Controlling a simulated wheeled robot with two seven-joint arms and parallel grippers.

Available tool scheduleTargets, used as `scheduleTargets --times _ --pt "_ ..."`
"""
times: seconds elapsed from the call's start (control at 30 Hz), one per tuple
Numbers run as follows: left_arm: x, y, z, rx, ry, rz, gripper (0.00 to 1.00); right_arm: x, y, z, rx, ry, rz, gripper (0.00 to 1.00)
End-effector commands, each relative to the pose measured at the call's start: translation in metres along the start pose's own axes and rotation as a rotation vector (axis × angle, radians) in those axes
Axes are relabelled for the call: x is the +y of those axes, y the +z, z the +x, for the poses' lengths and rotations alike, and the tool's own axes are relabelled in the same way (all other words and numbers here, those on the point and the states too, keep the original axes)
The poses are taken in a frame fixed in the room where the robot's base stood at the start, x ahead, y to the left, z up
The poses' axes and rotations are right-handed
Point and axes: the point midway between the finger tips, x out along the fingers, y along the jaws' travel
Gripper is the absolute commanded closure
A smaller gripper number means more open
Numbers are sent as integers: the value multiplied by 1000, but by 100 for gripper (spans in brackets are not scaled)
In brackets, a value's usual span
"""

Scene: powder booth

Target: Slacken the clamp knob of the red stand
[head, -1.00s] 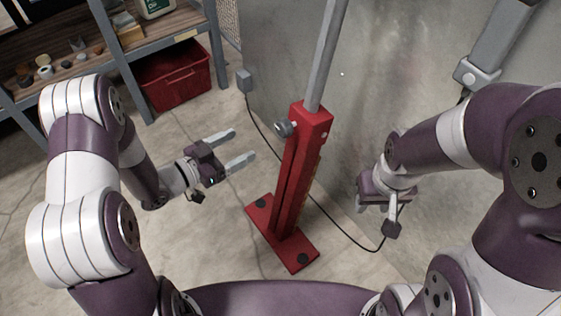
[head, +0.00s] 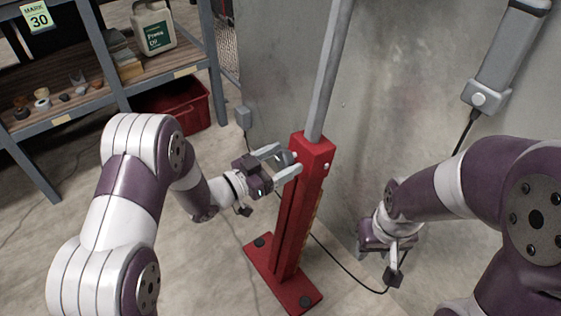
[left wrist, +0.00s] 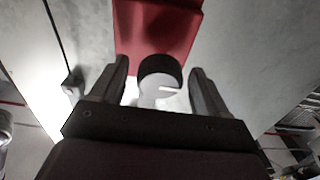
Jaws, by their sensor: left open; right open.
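The red stand (head: 292,225) stands upright on its red base plate, with a grey pole (head: 326,75) rising from its top. Its clamp knob (head: 285,158) is on the left side near the top, partly hidden by my left fingers. In the left wrist view the knob (left wrist: 160,72) is a round dark-rimmed piece in front of the red stand (left wrist: 158,28). My left gripper (head: 283,162) is open, with one finger on each side of the knob; gaps show between fingers and knob in the wrist view. My right gripper (head: 383,262) hangs low, right of the stand, away from it.
A shelf (head: 125,85) with a white jug (head: 153,27) and small parts stands at the back left. A red bin (head: 178,105) is under it. A metal wall (head: 400,110) is behind the stand. A black cable (head: 345,270) runs along the floor behind it.

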Motion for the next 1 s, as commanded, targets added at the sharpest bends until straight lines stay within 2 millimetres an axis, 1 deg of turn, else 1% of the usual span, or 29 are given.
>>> scheduleTargets --times 0.07,0.1,0.17,0.2,0.27,0.47,0.63,0.87,1.0 --pt "0 0 0 0 0 0 25 0 0 0 0 0 0 57" --pt "0 0 0 0 0 0 28 0 0 0 0 0 0 57" --pt "0 0 0 0 0 0 47 0 0 0 0 0 0 57" --pt "0 0 0 0 0 0 60 0 0 0 0 0 0 57" --pt "0 0 0 0 0 0 79 0 0 0 0 0 0 57" --pt "0 0 -1 -1 -1 -7 79 0 0 -2 0 0 0 57" --pt "0 -2 -1 -2 -7 -51 79 0 -1 -10 0 0 0 57" --pt "1 -5 -1 -4 -30 -200 79 0 -4 -33 0 0 0 57" --pt "2 -5 -1 -5 -51 -328 79 0 -6 -50 0 0 0 57"
